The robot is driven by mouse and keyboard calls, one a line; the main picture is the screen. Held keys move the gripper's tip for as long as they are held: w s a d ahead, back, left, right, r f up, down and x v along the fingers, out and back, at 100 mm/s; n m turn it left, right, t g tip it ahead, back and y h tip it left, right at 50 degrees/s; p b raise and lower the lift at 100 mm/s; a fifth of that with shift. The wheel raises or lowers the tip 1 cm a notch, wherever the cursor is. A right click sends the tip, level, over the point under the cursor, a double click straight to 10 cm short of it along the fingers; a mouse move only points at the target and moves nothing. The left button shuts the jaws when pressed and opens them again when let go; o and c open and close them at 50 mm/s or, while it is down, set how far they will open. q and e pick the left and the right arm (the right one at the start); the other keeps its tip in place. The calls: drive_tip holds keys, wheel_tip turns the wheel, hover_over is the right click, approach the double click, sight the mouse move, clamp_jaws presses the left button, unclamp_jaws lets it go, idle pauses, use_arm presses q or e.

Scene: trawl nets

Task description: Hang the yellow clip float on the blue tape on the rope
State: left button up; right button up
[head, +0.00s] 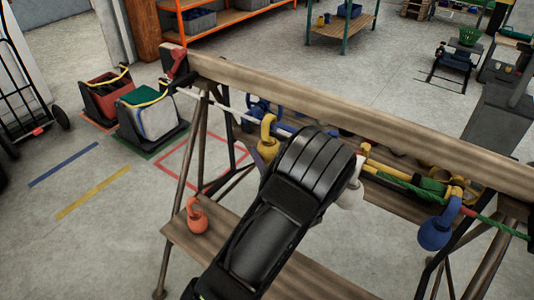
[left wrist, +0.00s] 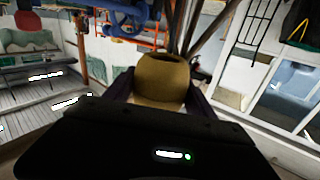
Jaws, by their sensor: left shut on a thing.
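The yellow clip float (head: 268,128) is upright, with its hook at the rope (head: 222,107) beside the blue tape (head: 285,127). I cannot tell whether the hook is over the rope or only in front of it. My left gripper (head: 266,158) is shut on the float's body, and my black wrist hides its lower part and some of the rope to the right. In the left wrist view the yellow float's rounded body (left wrist: 160,78) sits between the two dark fingers (left wrist: 160,92). My right gripper is not in view.
The wooden top beam (head: 400,125) runs behind the rope. A blue float (head: 437,232) hangs at yellow tape on the right. A red float (head: 197,220) is at the lower plank (head: 200,250). Bins (head: 150,115) stand on the floor at left.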

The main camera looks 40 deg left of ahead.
use_arm(q)
drive_tip(key=shift+f+b, duration=0.3)
drive_tip(key=shift+f, duration=0.25)
drive_tip(key=o, duration=1.5)
drive_tip(key=shift+s+d+f, duration=0.1)
drive_tip(key=shift+s+d, duration=0.2)
drive_tip(key=shift+d, duration=0.25)
drive_tip(key=b+v, duration=0.1)
drive_tip(key=v, duration=0.5)
drive_tip(key=shift+s+d, duration=0.2)
drive_tip(key=shift+s, duration=0.05)
